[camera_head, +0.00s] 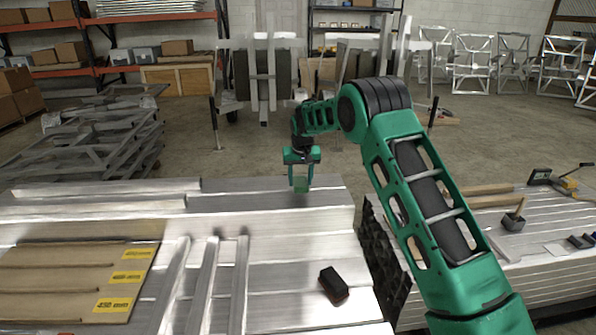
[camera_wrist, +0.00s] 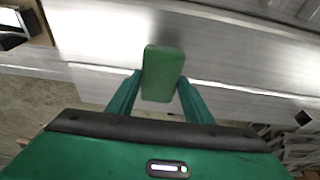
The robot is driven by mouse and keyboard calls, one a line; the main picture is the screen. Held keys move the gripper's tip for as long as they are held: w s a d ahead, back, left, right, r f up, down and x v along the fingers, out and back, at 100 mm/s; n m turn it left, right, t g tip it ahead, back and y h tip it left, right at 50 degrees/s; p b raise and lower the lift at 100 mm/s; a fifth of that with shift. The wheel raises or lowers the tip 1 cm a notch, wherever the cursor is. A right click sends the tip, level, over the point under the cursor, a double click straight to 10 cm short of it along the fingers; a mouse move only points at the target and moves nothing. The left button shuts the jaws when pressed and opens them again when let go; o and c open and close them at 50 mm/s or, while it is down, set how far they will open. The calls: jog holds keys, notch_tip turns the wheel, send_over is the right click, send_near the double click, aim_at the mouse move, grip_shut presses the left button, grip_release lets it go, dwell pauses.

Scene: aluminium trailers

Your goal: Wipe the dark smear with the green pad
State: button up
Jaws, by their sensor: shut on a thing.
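The green pad (camera_head: 300,185) hangs below my gripper (camera_head: 301,163), over the far part of the metal surface (camera_head: 270,222). In the wrist view the pad (camera_wrist: 163,72) stands between the two green fingers of my gripper (camera_wrist: 161,84), which are shut on its sides. Bright bare metal lies beyond the pad. I cannot tell whether the pad touches the metal. I cannot make out the dark smear in either view; the pad and gripper hide some of the surface.
A dark block with a reddish base (camera_head: 334,285) lies on the near metal. Brown boards with yellow labels (camera_head: 80,280) and metal bars (camera_head: 205,285) lie left. A dark gap separates the right-hand table (camera_head: 520,245). Stacked metal frames (camera_head: 90,145) stand at far left.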

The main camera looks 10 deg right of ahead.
jog(key=shift+r, duration=2.4)
